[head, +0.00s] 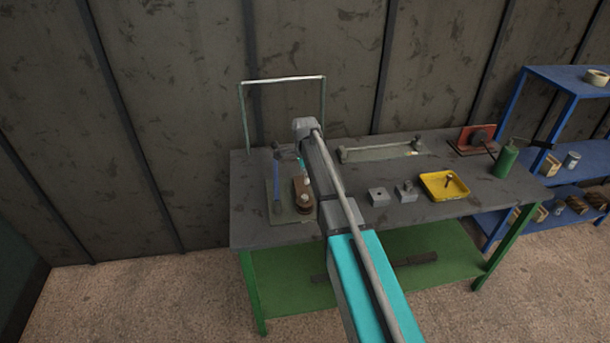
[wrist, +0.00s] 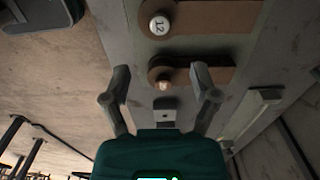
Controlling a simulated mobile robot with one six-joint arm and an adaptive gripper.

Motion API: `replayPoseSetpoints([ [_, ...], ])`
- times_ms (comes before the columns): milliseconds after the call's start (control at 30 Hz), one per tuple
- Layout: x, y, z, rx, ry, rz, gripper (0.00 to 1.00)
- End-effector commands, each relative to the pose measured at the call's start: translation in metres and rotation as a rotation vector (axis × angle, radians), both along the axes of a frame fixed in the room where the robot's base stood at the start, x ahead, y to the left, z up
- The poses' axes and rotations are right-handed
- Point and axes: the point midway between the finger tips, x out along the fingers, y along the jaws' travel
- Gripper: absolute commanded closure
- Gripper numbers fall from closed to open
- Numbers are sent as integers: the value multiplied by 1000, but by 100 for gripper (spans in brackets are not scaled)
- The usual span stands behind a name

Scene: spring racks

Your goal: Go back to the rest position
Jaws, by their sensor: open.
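My gripper shows in the wrist view (wrist: 160,92), with its two fingers spread apart and nothing held between them. In the wrist view a brown piece with a pale knob (wrist: 190,72) lies just beyond the fingertips, and a small grey block with a hole (wrist: 165,112) shows between the fingers. Farther up is another brown piece with a white knob marked 12 (wrist: 215,17). In the head view my arm reaches over the left part of the workbench (head: 345,215), and its end hides most of the gripper. A brown piece (head: 303,194) sits below the arm's end.
A thin upright frame (head: 283,79) stands at the bench's back left. A blue-handled tool (head: 277,190) lies near it. A blue shelf (head: 560,78) stands farther right.

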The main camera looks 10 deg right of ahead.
Motion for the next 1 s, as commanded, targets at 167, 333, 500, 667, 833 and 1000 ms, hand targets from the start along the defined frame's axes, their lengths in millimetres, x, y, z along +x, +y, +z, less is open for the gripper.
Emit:
replayPoseSetpoints([
  [167,0,0,0,0,0,0,23],
  [333,-3,0,0,0,0,11,23],
  [500,-21,0,0,0,0,90,23],
  [667,-54,-1,0,0,0,248,23],
  [833,-99,-2,0,0,0,481,23],
  [1000,-144,-3,-1,0,1,725,23],
])
